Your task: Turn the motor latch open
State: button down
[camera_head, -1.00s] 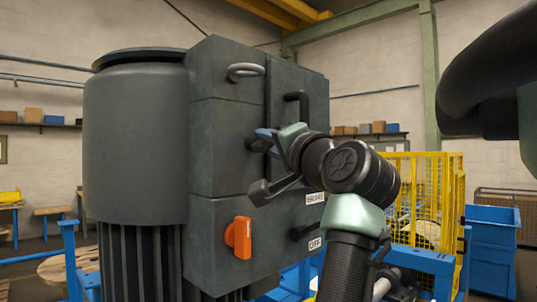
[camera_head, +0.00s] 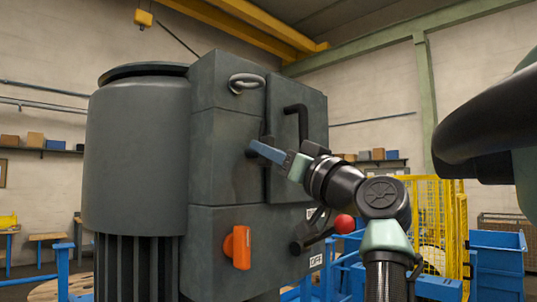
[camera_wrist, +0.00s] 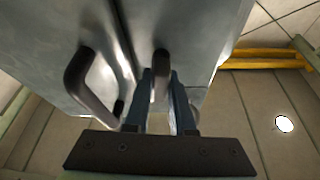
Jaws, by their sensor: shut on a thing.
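The motor latch (camera_wrist: 160,66) is a dark rounded bar on the grey motor housing (camera_head: 226,120). In the wrist view it lies between the fingers of my gripper (camera_wrist: 166,100). In the head view my gripper (camera_head: 266,152) reaches in from the right, its blue fingers shut on the latch at the edge of the cover panel. Only a small dark end of the latch (camera_head: 251,153) shows past the fingertips there.
A dark bent handle (camera_head: 302,108) stands right of the latch; it also shows in the wrist view (camera_wrist: 78,78). Below are an orange switch (camera_head: 240,247) and a lever with a red knob (camera_head: 344,224). A yellow cage (camera_head: 435,215) and blue bin (camera_head: 497,255) stand right.

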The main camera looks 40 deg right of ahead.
jog(key=shift+r+n+y, duration=0.2)
jog(key=shift+n+y, duration=0.4)
jog(key=shift+n, duration=0.7)
jog(key=c, duration=1.2)
grip_release()
jog(key=o, duration=0.4)
jog(key=shift+w+f, duration=0.15)
jog(key=shift+o, duration=0.2)
jog(key=b+v, duration=0.6)
jog(key=v, duration=0.7)
